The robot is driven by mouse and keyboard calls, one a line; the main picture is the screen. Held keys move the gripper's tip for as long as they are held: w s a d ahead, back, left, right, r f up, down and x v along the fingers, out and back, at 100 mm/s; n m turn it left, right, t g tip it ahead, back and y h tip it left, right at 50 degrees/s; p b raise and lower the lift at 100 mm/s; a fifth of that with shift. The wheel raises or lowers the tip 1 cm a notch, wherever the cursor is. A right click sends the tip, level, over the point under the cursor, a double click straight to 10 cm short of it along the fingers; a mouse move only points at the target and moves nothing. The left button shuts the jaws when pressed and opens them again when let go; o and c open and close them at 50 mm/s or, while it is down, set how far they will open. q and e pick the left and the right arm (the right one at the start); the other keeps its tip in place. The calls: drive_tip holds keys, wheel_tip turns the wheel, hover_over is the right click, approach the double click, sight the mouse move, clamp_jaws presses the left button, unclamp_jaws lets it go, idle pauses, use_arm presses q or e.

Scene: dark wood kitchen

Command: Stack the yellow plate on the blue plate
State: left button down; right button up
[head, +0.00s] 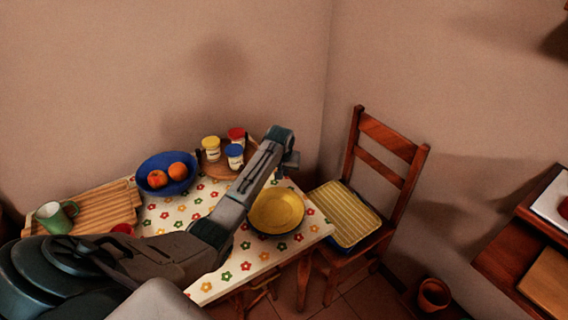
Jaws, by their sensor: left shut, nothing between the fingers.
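The yellow plate (276,211) lies near the right end of the table, face up. A thin dark edge shows along its near rim; I cannot tell whether this is a blue plate under it or shadow. My left gripper (290,162) is shut and empty, small in view, just beyond the yellow plate's far side in the picture. My left arm crosses the table and hides part of it, close to the plate's left side. My right gripper is not in view.
A blue bowl (152,188) holds two fruits. A chair (384,190) with a yellow cushion stands right of the flowered tablecloth (236,273).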

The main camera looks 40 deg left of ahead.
sight(282, 188)
use_arm(q)
drive_tip(key=shift+w+f, duration=0.25)
drive_tip(key=shift+f, duration=0.65)
drive_tip(key=s+p, duration=0.1)
drive_tip(key=s+d+p, duration=0.1)
drive_tip(key=shift+s+r, duration=0.1)
drive_tip(key=shift+s, duration=0.2)
drive_tip(key=shift+s+d, duration=0.1)
drive_tip(key=shift+s, duration=0.25)
drive_tip(key=shift+s+d, duration=0.1)
drive_tip(key=shift+s, duration=0.05)
drive_tip(key=shift+p, duration=0.3)
drive_tip(key=shift+s+d+r+p, duration=0.1)
drive_tip(key=shift+s+d+p, duration=0.15)
drive_tip(key=shift+s+p, duration=0.65)
drive_tip(key=shift+w+p, duration=0.1)
drive_tip(key=shift+p, duration=0.4)
drive_tip(key=shift+d, duration=0.1)
